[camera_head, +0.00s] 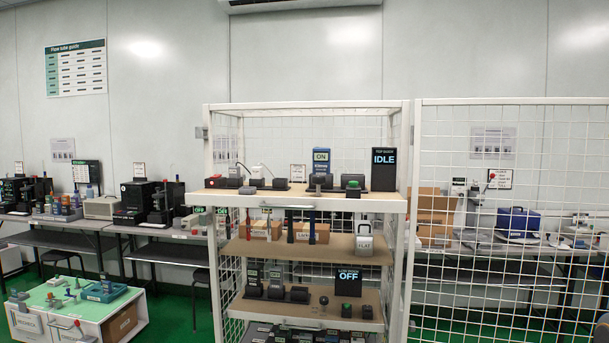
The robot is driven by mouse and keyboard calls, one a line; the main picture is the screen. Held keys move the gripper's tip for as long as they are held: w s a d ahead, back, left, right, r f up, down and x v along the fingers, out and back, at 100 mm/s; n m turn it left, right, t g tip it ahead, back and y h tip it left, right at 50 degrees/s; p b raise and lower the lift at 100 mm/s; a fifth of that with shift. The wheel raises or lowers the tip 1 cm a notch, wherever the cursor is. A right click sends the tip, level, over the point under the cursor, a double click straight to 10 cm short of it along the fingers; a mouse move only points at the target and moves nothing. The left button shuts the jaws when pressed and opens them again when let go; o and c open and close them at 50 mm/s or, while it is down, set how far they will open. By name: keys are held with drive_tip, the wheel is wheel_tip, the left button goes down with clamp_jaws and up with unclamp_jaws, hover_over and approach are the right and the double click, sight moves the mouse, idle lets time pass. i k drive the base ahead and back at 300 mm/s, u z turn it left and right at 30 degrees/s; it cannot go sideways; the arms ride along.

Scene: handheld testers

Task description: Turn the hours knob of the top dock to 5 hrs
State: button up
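The top dock stands on the upper shelf (258,196) of a white wire-mesh rack. Its dark display (384,169) reads IDLE at the right end. Left of it is a dark box with a green button (353,183). Further left a small dark block with a grey top (320,181), perhaps the knob, sits in front of a blue tester (321,158) whose screen reads ON. Any hour marks and the knob's setting are too small to read. My gripper is not in view.
The lower dock's display (348,283) reads OFF on a lower shelf. A middle shelf (262,250) holds handheld tools and a grey box (364,245). A mesh panel (470,210) extends right of the rack. A low white cabinet (65,318) stands at lower left.

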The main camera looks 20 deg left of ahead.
sight(318, 180)
drive_tip(key=k, duration=0.1)
drive_tip(key=u, duration=0.95)
